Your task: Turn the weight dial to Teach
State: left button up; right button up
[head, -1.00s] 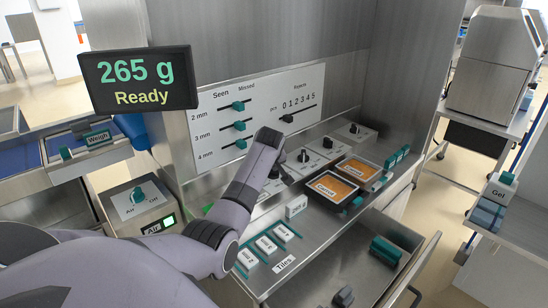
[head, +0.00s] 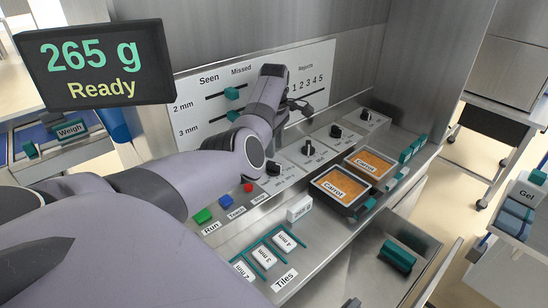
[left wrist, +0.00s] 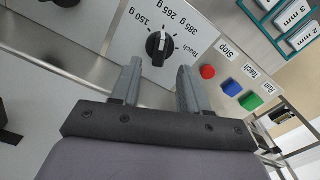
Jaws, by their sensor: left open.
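The weight dial is a black knob on a white plate, marked 150 g, 265 g, 385 g and Teach. It shows in the left wrist view (left wrist: 159,47) and, partly covered by my arm, in the head view (head: 273,168). My left gripper (left wrist: 160,66) is open and empty. In the left wrist view the knob appears just beyond the gap between its fingertips, with no visible contact. In the head view the fingers are hard to make out. My right gripper is not in view.
Red Stop (left wrist: 207,72), blue Teach (left wrist: 232,88) and green Run (left wrist: 251,102) buttons lie beside the dial. More black knobs (head: 307,147) follow along the panel. The display (head: 96,62) reads 265 g, Ready. Carrot trays (head: 340,185) stand in front.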

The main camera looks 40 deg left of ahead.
aim_at(274, 163)
pick_arm(q)
notch_tip(274, 163, down, 6)
jog(key=shift+r+b, duration=0.15)
jog(key=shift+b, duration=0.15)
grip_shut()
